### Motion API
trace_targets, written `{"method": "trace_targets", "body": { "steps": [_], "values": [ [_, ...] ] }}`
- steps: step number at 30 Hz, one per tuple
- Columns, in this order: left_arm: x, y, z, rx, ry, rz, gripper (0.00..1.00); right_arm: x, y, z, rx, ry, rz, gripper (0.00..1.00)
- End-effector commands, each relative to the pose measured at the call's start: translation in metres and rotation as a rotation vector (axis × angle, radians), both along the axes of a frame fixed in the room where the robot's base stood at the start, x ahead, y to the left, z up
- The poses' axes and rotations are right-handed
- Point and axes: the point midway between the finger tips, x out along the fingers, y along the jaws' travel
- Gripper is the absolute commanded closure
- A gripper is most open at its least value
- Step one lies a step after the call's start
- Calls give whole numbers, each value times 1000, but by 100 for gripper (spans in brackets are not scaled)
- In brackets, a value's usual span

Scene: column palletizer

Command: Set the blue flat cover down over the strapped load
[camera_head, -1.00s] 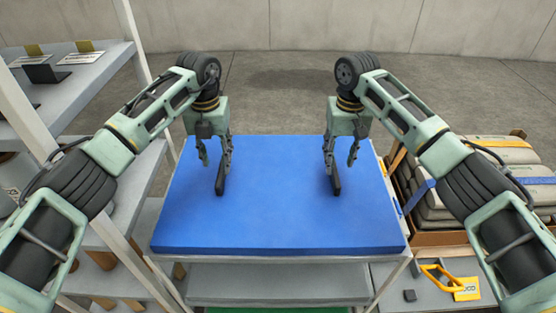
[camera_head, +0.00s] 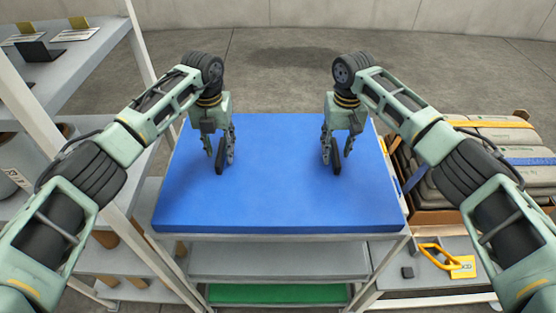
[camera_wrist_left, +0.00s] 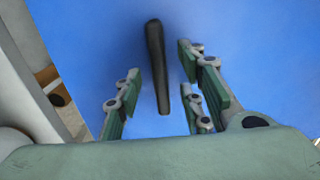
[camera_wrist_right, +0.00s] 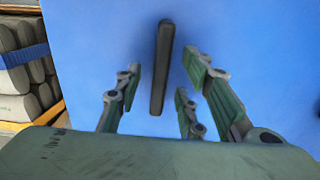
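The blue flat cover (camera_head: 278,185) lies flat on top of a grey rack. Two dark upright bar handles stand on it, the left one (camera_wrist_left: 155,60) and the right one (camera_wrist_right: 161,65). My left gripper (camera_head: 220,155) is open, its fingers on both sides of the left handle. My right gripper (camera_head: 335,153) is open in the same way around the right handle. Gaps show between fingers and handles in both wrist views. The strapped load (camera_head: 495,165), grey sacks with blue and yellow straps, sits at the right, partly hidden behind my right arm.
A white shelving unit (camera_head: 75,65) with cards and pots stands close at the left. Below the cover are a grey shelf (camera_head: 280,262) and a green panel (camera_head: 280,294). A yellow-handled tool (camera_head: 440,258) and yellow tag (camera_head: 462,267) lie low at the right. Open floor lies behind.

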Motion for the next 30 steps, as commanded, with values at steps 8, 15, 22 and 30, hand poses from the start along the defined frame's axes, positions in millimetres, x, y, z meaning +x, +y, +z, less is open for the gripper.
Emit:
{"method": "trace_targets", "body": {
  "steps": [8, 15, 22, 30],
  "values": [
    [0, 0, -17, -1, 0, 0, 64, 0, 0, -17, 0, -1, 0, 64],
    [0, 0, -17, 0, 0, 0, 65, 0, 0, -17, 0, -1, 0, 65],
    [0, 0, -17, 0, 0, 0, 85, 0, 0, -17, 0, -1, 0, 85],
    [0, 0, -17, 0, 0, 0, 100, 0, 0, -17, 0, -2, -1, 100]
  ]
}}
